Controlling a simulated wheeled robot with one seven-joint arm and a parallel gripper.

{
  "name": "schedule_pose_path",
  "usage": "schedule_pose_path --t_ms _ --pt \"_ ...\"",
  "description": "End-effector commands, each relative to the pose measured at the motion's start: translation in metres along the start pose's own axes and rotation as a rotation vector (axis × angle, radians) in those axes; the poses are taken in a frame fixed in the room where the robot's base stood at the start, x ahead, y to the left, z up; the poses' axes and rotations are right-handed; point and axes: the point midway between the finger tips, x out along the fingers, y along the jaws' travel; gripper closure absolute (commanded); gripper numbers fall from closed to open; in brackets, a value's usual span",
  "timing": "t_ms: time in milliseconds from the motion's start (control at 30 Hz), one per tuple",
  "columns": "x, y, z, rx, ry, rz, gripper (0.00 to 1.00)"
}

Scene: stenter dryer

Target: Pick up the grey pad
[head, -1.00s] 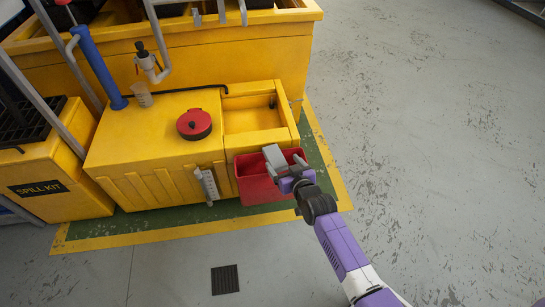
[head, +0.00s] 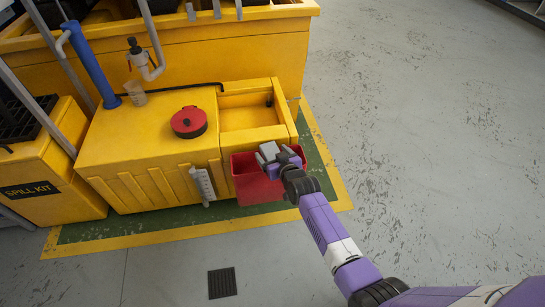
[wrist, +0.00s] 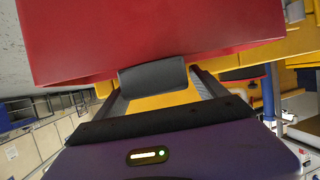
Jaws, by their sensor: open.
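My gripper (head: 279,155) is over the red bin (head: 258,188) at the front of the yellow unit, at the bin's right part. In the wrist view, a dark grey, rounded piece (wrist: 152,75), which looks like the grey pad, lies between my two grey fingers, close against the red bin wall (wrist: 150,35). My fingers are open, one on each side of it. I cannot tell whether they touch it. In the head view I cannot make the pad out apart from my gripper, which covers that part of the bin.
The yellow unit (head: 150,150) stands directly behind the bin, with a red round cap (head: 189,122) and an open recess (head: 252,117). A white gauge (head: 203,184) is left of the bin. A dark floor grate (head: 222,282) lies in front. The floor at right is clear.

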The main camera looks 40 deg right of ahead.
Motion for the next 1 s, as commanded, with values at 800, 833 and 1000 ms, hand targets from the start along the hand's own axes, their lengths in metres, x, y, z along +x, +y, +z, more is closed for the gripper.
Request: schedule_pose_path --t_ms 800,833,1000 --pt "-0.007 0.000 -0.016 -0.001 0.002 0.000 0.89" --pt "-0.008 0.000 -0.019 -0.001 0.002 0.000 0.89" --pt "-0.021 0.000 -0.049 0.000 0.002 0.000 0.89"
